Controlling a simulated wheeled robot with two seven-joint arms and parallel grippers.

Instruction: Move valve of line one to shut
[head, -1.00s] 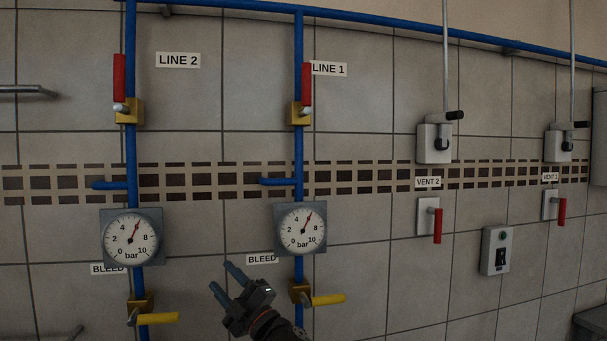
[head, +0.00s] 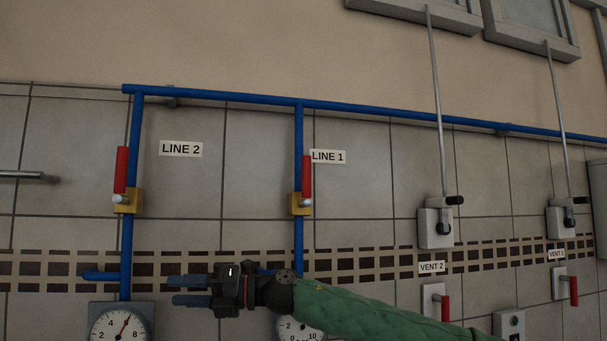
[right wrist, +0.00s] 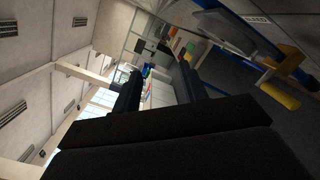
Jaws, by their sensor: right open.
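The line 1 valve has a red lever (head: 307,177) standing upright, along its blue vertical pipe, on a yellow body (head: 297,204). The label LINE 1 (head: 328,157) is at the lever's right. My right gripper (head: 175,291) is open and empty, below and left of this valve, with its fingers pointing left. It is apart from the lever. My green-sleeved right arm covers part of the line 1 pipe and its gauge (head: 298,329). In the right wrist view the two dark fingers (right wrist: 160,92) have nothing between them. My left gripper is not in view.
A similar red lever (head: 121,170) stands upright on line 2, with its gauge (head: 122,325) below. A blue pipe (head: 400,114) runs along the top. Vent cranks (head: 436,228) and red vent levers are at the right.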

